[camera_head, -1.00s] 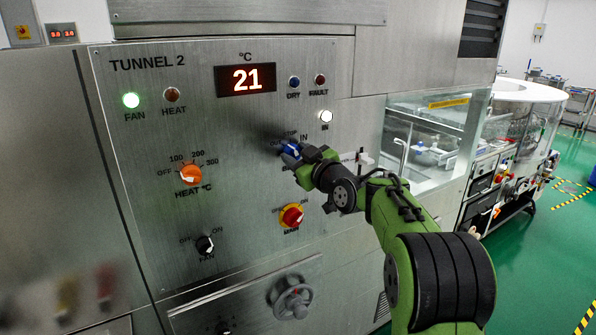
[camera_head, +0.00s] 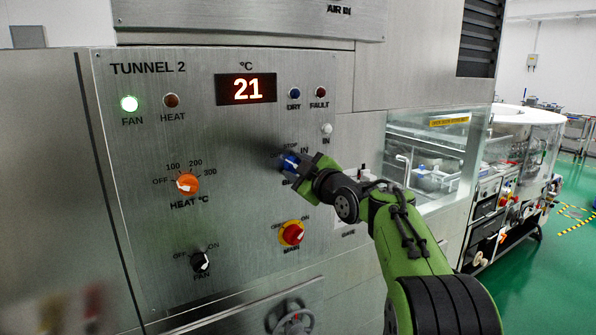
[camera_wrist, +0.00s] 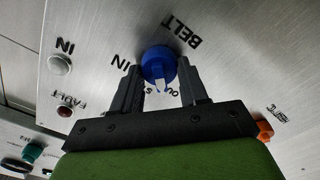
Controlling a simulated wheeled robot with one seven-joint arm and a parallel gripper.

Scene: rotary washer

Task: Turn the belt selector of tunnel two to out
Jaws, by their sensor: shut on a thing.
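The blue belt selector knob (camera_head: 288,161) is on the steel TUNNEL 2 panel, below the DRY lamp. My gripper (camera_head: 299,170) reaches it from the right and is shut on it. In the wrist view the knob (camera_wrist: 157,62) sits between the two dark fingers of my gripper (camera_wrist: 160,82). Its white pointer mark faces the bottom of that view, between the partly covered STOP and OUT labels. The IN and BELT labels are readable there. The IN lamp (camera_head: 326,129) looks unlit; it also shows in the wrist view (camera_wrist: 60,64).
The orange heat knob (camera_head: 187,183), black fan knob (camera_head: 201,260) and red main switch (camera_head: 291,232) surround the selector. The fan lamp (camera_head: 129,103) is green and the display (camera_head: 246,89) reads 21. A handwheel (camera_head: 293,320) is below.

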